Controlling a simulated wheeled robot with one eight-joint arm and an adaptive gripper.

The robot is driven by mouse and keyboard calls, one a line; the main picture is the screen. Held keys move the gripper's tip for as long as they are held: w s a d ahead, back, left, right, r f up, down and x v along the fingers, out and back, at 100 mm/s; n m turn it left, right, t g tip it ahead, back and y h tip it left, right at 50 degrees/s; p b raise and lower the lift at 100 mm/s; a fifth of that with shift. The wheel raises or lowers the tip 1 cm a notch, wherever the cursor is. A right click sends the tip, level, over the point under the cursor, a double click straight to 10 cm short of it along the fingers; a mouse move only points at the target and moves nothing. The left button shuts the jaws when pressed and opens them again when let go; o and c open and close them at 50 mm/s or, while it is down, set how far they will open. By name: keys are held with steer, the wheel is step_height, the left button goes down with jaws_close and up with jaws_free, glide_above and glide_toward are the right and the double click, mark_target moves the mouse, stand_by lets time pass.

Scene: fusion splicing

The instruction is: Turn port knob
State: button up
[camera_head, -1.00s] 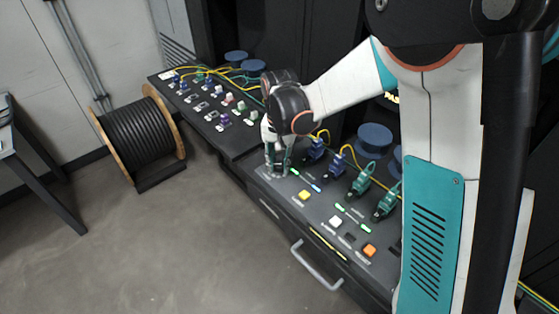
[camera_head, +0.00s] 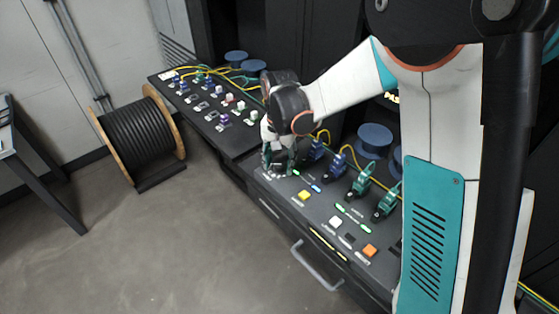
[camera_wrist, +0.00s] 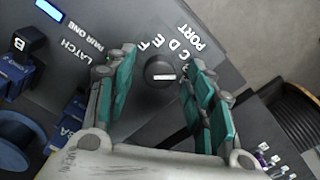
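The port knob (camera_wrist: 160,72) is a small round dark knob with a white pointer bar, on the dark panel beside the printed word PORT (camera_wrist: 191,36) and several letters. My gripper (camera_wrist: 162,82) has its two teal-padded fingers on either side of the knob in the wrist view. Gaps show between the knob and both fingers, so it is open and empty. In the head view my gripper (camera_head: 278,165) points down at the left end of the front panel (camera_head: 286,203). There it hides the knob.
Blue connectors (camera_head: 316,150) and green connectors (camera_head: 361,183) stand close to the right of my gripper. A yellow button (camera_head: 304,195), a white button (camera_head: 335,221) and an orange button (camera_head: 369,250) lie along the panel. A cable reel (camera_head: 140,135) stands on the floor.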

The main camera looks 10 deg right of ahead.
mark_target(282, 166)
step_height(282, 166, up, 12)
stand_by(0.6)
stand_by(0.4)
steer(key=s+d+r+n+t, duration=0.25)
steer(key=s+d+r, duration=0.4)
steer(key=s, duration=0.35)
steer(key=s+d+f+n+t, duration=0.1)
steer(key=s+d+t, duration=0.1)
steer(key=s, duration=0.4)
steer(key=s+d+f+n+t, duration=0.1)
steer(key=s+d+t, duration=0.1)
steer(key=s, duration=0.4)
steer(key=shift+s+d+f+n+t, duration=0.15)
steer(key=shift+d+f+n+t, duration=0.15)
steer(key=shift+d, duration=0.4)
